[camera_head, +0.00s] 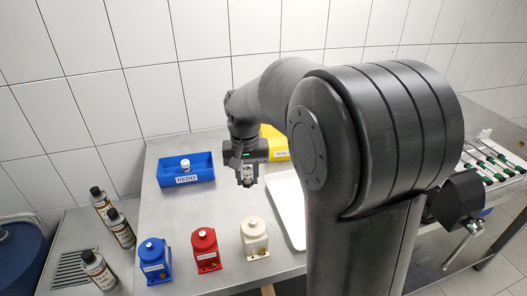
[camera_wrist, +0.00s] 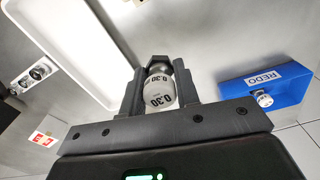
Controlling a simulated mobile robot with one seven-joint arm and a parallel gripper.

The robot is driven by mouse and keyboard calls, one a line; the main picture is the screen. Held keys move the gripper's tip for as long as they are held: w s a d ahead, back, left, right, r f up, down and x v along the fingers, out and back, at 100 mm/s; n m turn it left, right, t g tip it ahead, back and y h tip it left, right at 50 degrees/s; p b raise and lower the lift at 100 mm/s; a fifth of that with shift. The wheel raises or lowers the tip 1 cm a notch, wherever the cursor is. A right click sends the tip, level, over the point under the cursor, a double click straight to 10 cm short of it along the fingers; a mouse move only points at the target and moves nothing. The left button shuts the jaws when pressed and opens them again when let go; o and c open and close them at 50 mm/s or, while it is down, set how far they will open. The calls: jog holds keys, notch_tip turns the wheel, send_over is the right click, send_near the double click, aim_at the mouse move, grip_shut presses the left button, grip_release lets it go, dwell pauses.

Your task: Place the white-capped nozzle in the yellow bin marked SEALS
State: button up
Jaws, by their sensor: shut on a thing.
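My gripper (camera_head: 246,184) is shut on a white-capped nozzle (camera_wrist: 160,92) and holds it above the steel bench. The cap reads 0.30, and a grey metal part shows at its far end in the wrist view. In the head view the nozzle is small between the fingers. The yellow bin (camera_head: 273,133) stands behind and to the right of my gripper, partly hidden by my gripper and arm; its label shows only partly, as "SEAL". A second white-capped nozzle (camera_head: 185,163) is in the blue bin (camera_head: 204,172) marked REDO, left of my gripper; it also shows in the wrist view (camera_wrist: 263,98).
A white tray (camera_head: 288,205) lies right of my gripper, partly behind my arm. Blue (camera_head: 154,262), red (camera_head: 206,251) and cream (camera_head: 254,240) pump units stand along the front. Several dark bottles (camera_head: 122,230) stand at the left. The bench between the REDO bin and the pumps is clear.

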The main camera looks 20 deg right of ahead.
jog(key=w+d+f, duration=0.2)
jog(key=w+d, duration=1.7)
jog(key=w, duration=0.4)
jog(key=shift+m, duration=0.3)
notch_tip(320, 180, down, 9)
jog(key=shift+s+d+f, duration=0.15)
jog(key=shift+f, duration=0.15)
jog(key=o, duration=1)
